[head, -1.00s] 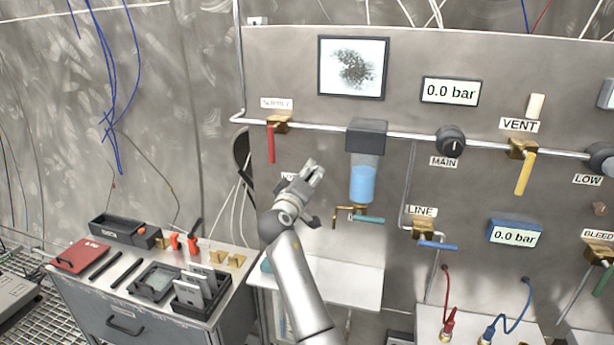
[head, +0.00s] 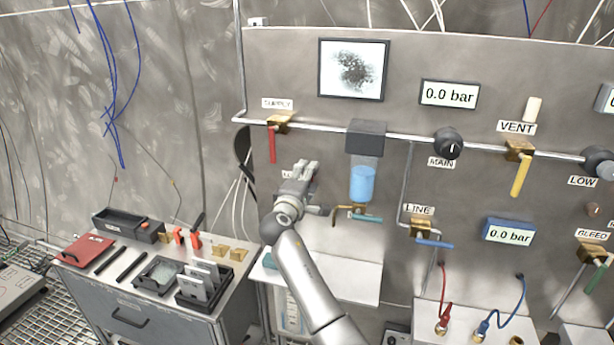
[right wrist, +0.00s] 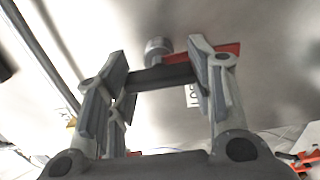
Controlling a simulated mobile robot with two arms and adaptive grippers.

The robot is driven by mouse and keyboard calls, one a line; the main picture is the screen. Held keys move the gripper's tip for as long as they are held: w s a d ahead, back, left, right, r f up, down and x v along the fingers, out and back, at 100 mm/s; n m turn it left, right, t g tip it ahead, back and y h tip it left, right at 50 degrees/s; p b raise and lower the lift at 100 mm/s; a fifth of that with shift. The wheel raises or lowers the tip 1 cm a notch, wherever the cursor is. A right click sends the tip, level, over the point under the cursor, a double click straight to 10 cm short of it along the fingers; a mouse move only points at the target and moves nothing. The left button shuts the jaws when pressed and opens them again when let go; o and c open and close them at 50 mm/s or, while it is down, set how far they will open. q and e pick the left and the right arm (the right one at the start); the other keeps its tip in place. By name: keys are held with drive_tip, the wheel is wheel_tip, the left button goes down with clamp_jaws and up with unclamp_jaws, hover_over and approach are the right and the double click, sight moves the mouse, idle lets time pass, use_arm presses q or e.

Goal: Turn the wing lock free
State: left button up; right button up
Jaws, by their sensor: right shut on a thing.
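The wing lock's dark bar (right wrist: 165,77) shows between the fingers of my right gripper (right wrist: 160,74) in the right wrist view. The gripper is shut on this bar, with a finger at each end. A round grey knob (right wrist: 158,48) stands just beyond the bar. A flat red piece (right wrist: 230,49) sticks out behind the right finger. A partly covered white label (right wrist: 192,95) is on the panel behind. In the head view my right gripper (head: 303,172) is at the panel and hides the lock. My left gripper is not in view.
The supply valve's red handle (head: 272,145) hangs above left of my right gripper. The blue-filled bowl (head: 362,184) and a teal-handled drain valve (head: 368,218) are close at its right. A white shelf (head: 340,275) lies below. A tool cart (head: 180,322) stands left.

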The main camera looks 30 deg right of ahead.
drive_tip(key=shift+r, duration=0.1)
idle(0.3)
drive_tip(key=o, duration=1)
drive_tip(key=shift+w, duration=0.1)
drive_tip(key=shift+o, duration=0.2)
drive_tip(key=v, duration=1.2)
